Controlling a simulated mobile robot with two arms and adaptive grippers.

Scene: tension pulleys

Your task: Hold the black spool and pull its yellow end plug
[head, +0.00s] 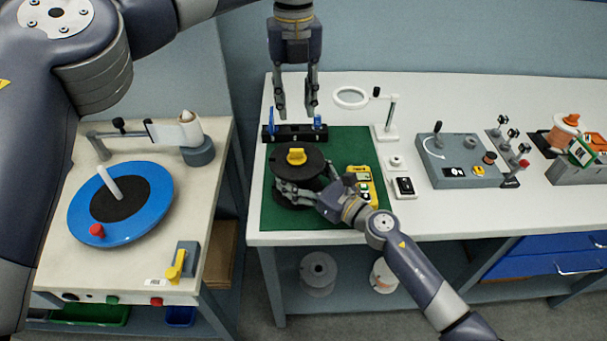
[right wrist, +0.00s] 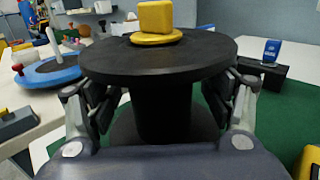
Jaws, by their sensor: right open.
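The black spool (head: 314,162) stands upright on the green mat (head: 350,143) at the left end of the white bench. Its yellow end plug (head: 296,156) sits on the middle of the top flange; it also shows in the right wrist view (right wrist: 155,22). My right gripper (head: 287,190) is open around the spool's core below the top flange, with one finger on each side (right wrist: 165,105). I cannot tell whether the fingers touch the core. My left gripper (head: 296,110) hangs above and behind the spool, fingers pointing down, apart and empty.
A black rack (head: 294,134) with blue-handled tools stands behind the spool. A yellow meter (head: 364,186) lies right of it, near my right wrist. A magnifier stand (head: 386,132) and grey control box (head: 455,165) stand farther right. A side table holds a blue disc (head: 150,220).

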